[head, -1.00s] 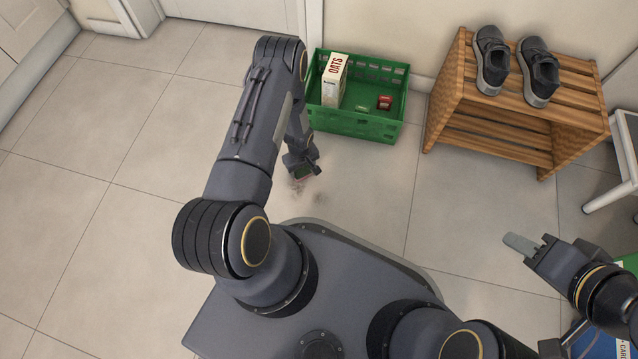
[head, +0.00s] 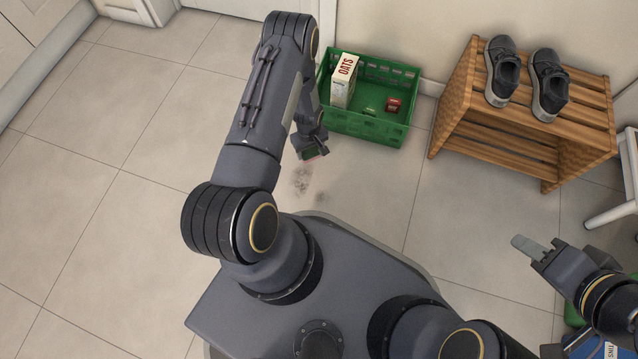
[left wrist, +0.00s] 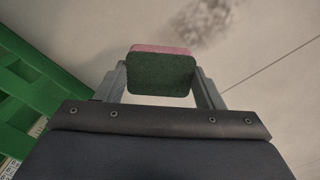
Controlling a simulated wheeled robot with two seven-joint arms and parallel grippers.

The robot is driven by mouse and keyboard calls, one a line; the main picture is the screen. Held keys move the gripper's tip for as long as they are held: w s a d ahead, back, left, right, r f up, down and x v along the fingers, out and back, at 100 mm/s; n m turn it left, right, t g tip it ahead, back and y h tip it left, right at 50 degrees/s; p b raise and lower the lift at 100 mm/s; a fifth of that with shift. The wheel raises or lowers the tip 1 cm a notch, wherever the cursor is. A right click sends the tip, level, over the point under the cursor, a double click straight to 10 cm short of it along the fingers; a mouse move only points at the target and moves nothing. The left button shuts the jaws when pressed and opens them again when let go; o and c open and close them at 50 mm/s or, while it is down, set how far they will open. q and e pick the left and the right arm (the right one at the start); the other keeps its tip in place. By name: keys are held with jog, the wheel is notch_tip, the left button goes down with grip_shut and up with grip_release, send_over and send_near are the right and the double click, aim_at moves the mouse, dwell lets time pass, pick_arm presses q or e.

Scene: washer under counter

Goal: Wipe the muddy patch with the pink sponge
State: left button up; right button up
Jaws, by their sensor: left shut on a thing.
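The pink sponge (left wrist: 161,72) has a dark green face and a pink layer, and sits between the two fingers of my left gripper (left wrist: 162,84) in the left wrist view. In the head view my left gripper (head: 312,150) is shut on it, low over the floor just in front of the green crate. The muddy patch (head: 302,178) is a grey-brown smudge on the tiles, with a fainter part to its lower right. It lies just below the sponge in the head view and also shows in the left wrist view (left wrist: 200,20). My right gripper (head: 538,250) is at the right, its fingers close together.
A green crate (head: 365,125) holding an oats box (head: 344,80) and small red and green items stands by the wall. A wooden rack (head: 470,125) with dark shoes (head: 549,85) is at the right, beside a white stool (head: 625,180). The left floor is clear.

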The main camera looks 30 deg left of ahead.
pick_arm(q)
jog(key=shift+r+p, duration=0.45)
jog(key=shift+r, duration=0.8)
